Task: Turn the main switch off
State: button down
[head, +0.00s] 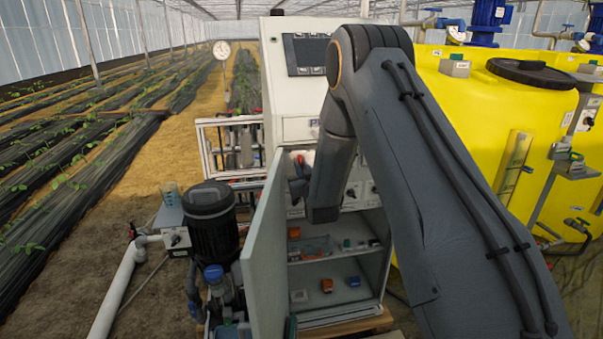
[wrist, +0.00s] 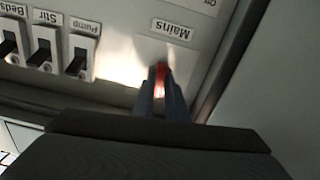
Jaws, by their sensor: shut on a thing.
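In the wrist view, which shows the panel upside down, the red main switch lever (wrist: 160,74) sits beside a label reading "Mains" (wrist: 172,28). My gripper (wrist: 160,88) has its two fingers on either side of the red lever, shut on it. The fingers hide the lower part of the lever, and I cannot tell its position.
Black switches labelled Pump (wrist: 82,54), Stir (wrist: 45,50) and Beds (wrist: 10,45) stand in a row beside the main switch. The cabinet door (head: 264,262) hangs open at the left. Shelves below hold small parts. A black motor pump (head: 209,225) and yellow tank (head: 465,115) flank the cabinet.

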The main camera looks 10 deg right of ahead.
jog(key=shift+d+n+b, duration=0.1)
jog(key=shift+n+b, duration=1.65)
jog(key=shift+n, duration=1.95)
jog(key=c, duration=1.8)
grip_release()
jog(key=shift+o, duration=0.2)
jog(key=s+b, duration=0.1)
jog(key=s, duration=0.6)
jog(key=shift+s, duration=0.4)
